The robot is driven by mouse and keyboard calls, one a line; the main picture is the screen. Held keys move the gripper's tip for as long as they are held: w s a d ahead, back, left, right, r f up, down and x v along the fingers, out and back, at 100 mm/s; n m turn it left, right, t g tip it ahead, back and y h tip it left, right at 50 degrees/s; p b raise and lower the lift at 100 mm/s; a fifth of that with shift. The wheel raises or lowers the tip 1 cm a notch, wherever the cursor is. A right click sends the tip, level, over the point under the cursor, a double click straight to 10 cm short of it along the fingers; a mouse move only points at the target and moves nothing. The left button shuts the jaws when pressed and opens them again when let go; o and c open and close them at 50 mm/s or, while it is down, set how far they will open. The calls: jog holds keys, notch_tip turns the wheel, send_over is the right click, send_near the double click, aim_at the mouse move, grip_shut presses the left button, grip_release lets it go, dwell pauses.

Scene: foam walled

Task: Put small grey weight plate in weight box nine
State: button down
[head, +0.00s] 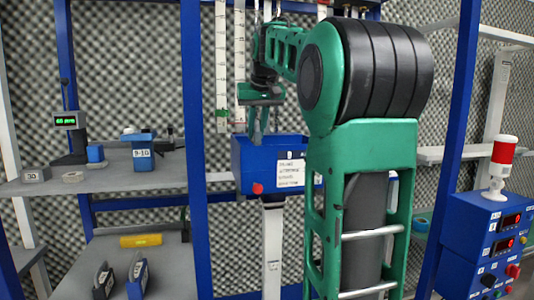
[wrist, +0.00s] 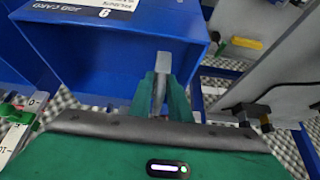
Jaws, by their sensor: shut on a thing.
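Weight box nine (head: 240,165) is a blue open-topped box with a white label on its front, in the middle of the head view. In the wrist view the box (wrist: 95,50) shows with its label upside down at the top and a 9 on it. My gripper (head: 257,135) points down at the left part of the box opening. In the wrist view my gripper (wrist: 160,88) is shut on the small grey weight plate (wrist: 163,62), seen as a thin grey piece between the green fingertips, over the box near one side wall. The plate is too small to make out in the head view.
At left, a shelf (head: 110,175) bears a block marked 30 (head: 37,175), a grey ring (head: 73,177) and a blue box marked 9-10 (head: 142,152). A yellow bar (head: 141,240) lies lower. Blue posts (head: 194,130) flank the box. A blue control cabinet (head: 490,245) stands right.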

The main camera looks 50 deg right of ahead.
jog(key=d+f, duration=0.1)
jog(key=s+d+f, duration=0.1)
jog(key=s+d, duration=0.1)
jog(key=d, duration=0.1)
jog(key=shift+s+f, duration=0.1)
jog(key=shift+f, duration=2.2)
jog(key=c, duration=1.6)
grip_release()
jog(key=shift+f, duration=0.15)
jog(key=shift+c, duration=0.2)
jog(key=v, duration=1.2)
jog(key=shift+s, duration=0.1)
